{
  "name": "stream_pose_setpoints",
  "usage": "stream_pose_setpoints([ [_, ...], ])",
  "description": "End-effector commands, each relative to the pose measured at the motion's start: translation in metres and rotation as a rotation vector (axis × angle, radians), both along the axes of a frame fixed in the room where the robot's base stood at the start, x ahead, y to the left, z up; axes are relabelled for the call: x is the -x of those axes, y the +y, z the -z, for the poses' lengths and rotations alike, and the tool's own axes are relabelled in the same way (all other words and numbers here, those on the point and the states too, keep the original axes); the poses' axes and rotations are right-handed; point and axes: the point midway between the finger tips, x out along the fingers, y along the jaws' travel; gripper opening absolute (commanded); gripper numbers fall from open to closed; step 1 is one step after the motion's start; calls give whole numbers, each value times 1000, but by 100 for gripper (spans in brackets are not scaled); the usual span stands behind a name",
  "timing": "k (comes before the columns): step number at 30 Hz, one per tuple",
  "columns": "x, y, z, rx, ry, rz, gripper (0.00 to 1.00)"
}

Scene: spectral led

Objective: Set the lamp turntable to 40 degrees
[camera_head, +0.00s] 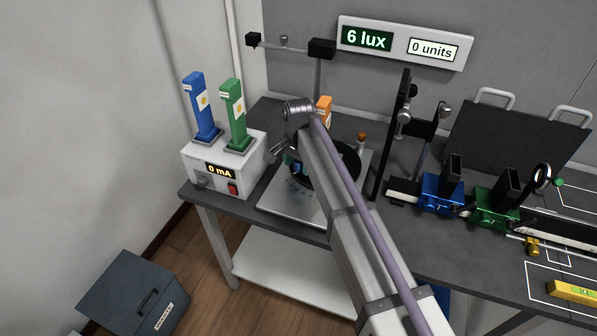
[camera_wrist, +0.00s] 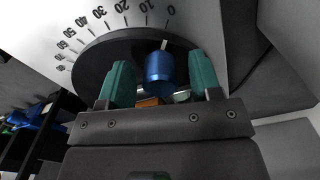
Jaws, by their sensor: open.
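The lamp turntable is a black disc (camera_head: 349,160) on a pale base plate (camera_head: 284,203), partly hidden by my arm in the head view. In the wrist view the disc (camera_wrist: 95,62) has a printed degree scale (camera_wrist: 97,22) around it. A white pointer line (camera_wrist: 164,45) on the disc is close to the 0 mark. A blue knob (camera_wrist: 160,74) stands near the disc's edge beside that line. My gripper (camera_wrist: 162,80) is open, with one teal finger on each side of the knob. Gaps show between knob and fingers. An orange lamp part (camera_head: 323,111) rises behind my arm.
A white supply box (camera_head: 213,163) reading 0 mA, carrying blue and green lamps, stands left of the turntable. A black upright stand (camera_head: 402,125) and blue and green rail mounts (camera_head: 440,195) stand to the right. The wall display (camera_head: 405,43) reads 6 lux and 0 units.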

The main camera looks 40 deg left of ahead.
Motion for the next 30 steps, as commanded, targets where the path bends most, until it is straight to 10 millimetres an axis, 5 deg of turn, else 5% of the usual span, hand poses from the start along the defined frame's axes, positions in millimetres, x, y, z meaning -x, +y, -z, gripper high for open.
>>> stream_pose_setpoints([
  [5,0,0,-2,0,0,0,56],
  [22,0,0,-2,0,0,0,2],
  [30,2,1,-2,0,0,-7,0],
])
